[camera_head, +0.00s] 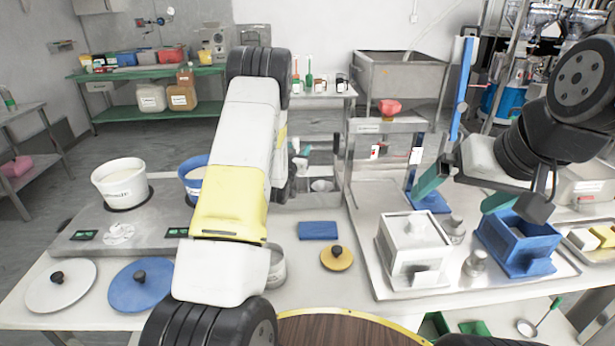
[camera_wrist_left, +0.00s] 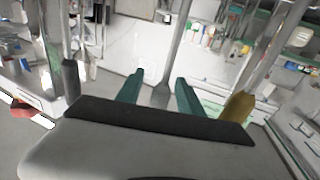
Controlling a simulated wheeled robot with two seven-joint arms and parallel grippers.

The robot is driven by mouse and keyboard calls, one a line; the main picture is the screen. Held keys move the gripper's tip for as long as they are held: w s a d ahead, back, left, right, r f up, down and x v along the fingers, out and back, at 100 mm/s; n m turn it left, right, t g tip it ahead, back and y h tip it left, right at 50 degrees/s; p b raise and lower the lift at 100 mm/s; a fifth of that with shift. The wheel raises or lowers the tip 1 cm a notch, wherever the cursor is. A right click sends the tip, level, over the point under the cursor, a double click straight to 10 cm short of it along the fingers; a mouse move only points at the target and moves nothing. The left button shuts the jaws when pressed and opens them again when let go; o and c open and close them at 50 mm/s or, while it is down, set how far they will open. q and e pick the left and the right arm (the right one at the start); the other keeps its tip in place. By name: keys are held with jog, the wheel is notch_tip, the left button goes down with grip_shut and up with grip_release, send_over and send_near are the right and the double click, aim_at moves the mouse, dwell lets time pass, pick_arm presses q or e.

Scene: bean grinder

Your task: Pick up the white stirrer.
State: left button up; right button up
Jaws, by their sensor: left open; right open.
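In the left wrist view, a pale grey-white stirrer (camera_wrist_left: 161,95) with a long thin shaft shows between the fingers of my left gripper (camera_wrist_left: 160,77). The fingers are open, one on each side of the stirrer; I cannot tell whether they touch it. A dark grey stirrer (camera_wrist_left: 71,86) shows to the left and an ochre one (camera_wrist_left: 240,107) to the right. In the head view my left arm hides most of the left gripper, and I cannot make out the white stirrer there. My right gripper (camera_head: 464,192) is open and empty above the blue box (camera_head: 518,243).
A white box (camera_head: 412,247) stands on the metal tray at right. A white pot (camera_head: 121,184) and a blue-rimmed pot (camera_head: 193,172) stand at left. White (camera_head: 75,284) and blue (camera_head: 128,293) lids lie on the front left of the table. A yellow lid (camera_head: 337,260) lies mid-table.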

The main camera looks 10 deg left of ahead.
pick_arm(q)
grip_shut()
